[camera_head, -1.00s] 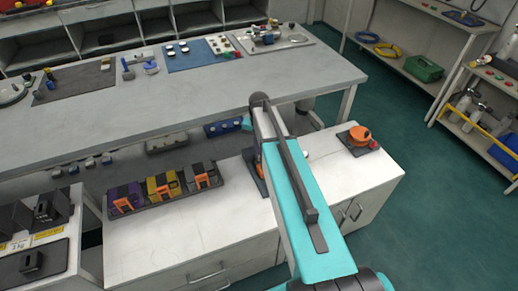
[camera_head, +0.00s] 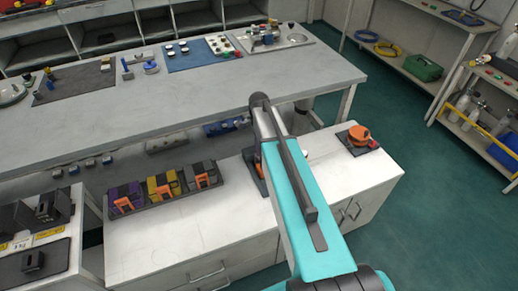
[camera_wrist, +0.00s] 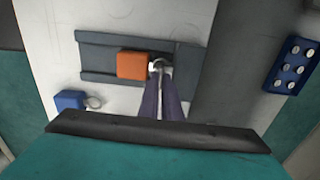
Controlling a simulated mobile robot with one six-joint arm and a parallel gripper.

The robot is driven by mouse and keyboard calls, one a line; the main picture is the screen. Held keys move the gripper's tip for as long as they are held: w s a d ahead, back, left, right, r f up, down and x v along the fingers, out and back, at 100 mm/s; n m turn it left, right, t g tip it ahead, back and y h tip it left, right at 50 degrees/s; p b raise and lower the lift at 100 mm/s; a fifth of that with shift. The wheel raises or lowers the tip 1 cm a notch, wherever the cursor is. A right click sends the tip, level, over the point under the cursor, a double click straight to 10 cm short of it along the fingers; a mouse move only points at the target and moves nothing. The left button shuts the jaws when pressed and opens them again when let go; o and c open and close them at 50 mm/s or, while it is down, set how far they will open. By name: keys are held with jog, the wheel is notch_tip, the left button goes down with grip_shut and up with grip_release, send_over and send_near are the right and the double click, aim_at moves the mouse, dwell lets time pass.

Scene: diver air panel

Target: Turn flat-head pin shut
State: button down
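In the wrist view, an orange block (camera_wrist: 132,65) sits in a dark grey bracket (camera_wrist: 96,55), with a small round silver pin head (camera_wrist: 157,66) at its right side. My gripper (camera_wrist: 160,88) reaches to this pin with two narrow dark fingers close together. A thin light strip shows between them; whether they press on the pin is unclear. A blue block (camera_wrist: 69,101) with a silver ring-like end (camera_wrist: 94,103) lies lower left, apart from the fingers. In the head view my arm hides the gripper; an orange bit (camera_head: 262,188) shows beside it on the white cabinet (camera_head: 200,235).
A blue block with several pale round studs (camera_wrist: 291,65) is at the wrist view's right. In the head view, a tray with purple, yellow and grey blocks (camera_head: 163,188) stands left of my arm. An orange knob (camera_head: 359,134) stands to its right. The grey bench (camera_head: 215,95) is behind.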

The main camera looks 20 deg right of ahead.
jog(key=m, duration=0.7)
jog(key=shift+w+r, duration=0.2)
jog(key=m, duration=0.6)
jog(key=shift+m, duration=0.4)
jog(key=c, duration=2)
grip_release()
jog(key=shift+s, duration=0.1)
jog(key=shift+f, duration=0.1)
jog(key=shift+r+b, duration=0.6)
jog(key=shift+r, duration=6.35)
